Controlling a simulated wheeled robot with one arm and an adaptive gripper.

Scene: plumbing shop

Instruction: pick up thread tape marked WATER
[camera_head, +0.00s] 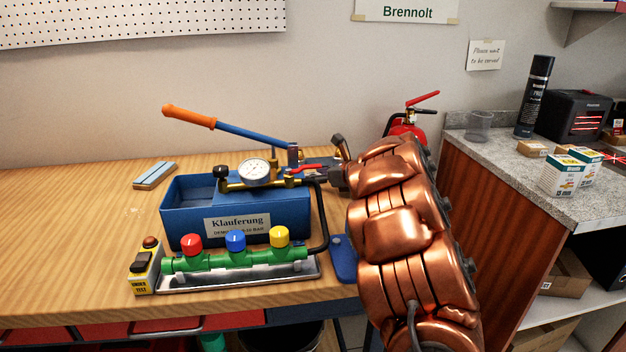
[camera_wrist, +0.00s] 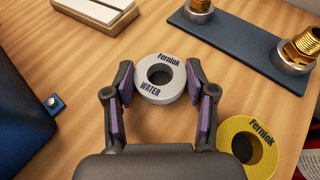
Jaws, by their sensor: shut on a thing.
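A white ring-shaped roll of thread tape marked WATER (camera_wrist: 160,97) lies between the two fingers of my gripper (camera_wrist: 162,92) in the wrist view. The purple pads sit at its left and right sides, and the jaws are shut on it. Wood tabletop shows around the roll; I cannot tell whether it is lifted. A yellow roll marked Fermok (camera_wrist: 262,135) lies to the right, outside the fingers. In the head view my copper arm reaches over the bench, and the gripper end and the tape rolls are hidden.
A blue test pump box (camera_head: 185,205) with a long lever stands on the bench (camera_head: 80,220). In front of it is a green manifold (camera_head: 205,261) with coloured knobs. In the wrist view, a dark plate with brass fittings (camera_wrist: 300,47) lies upper right and a pale block (camera_wrist: 95,10) upper left.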

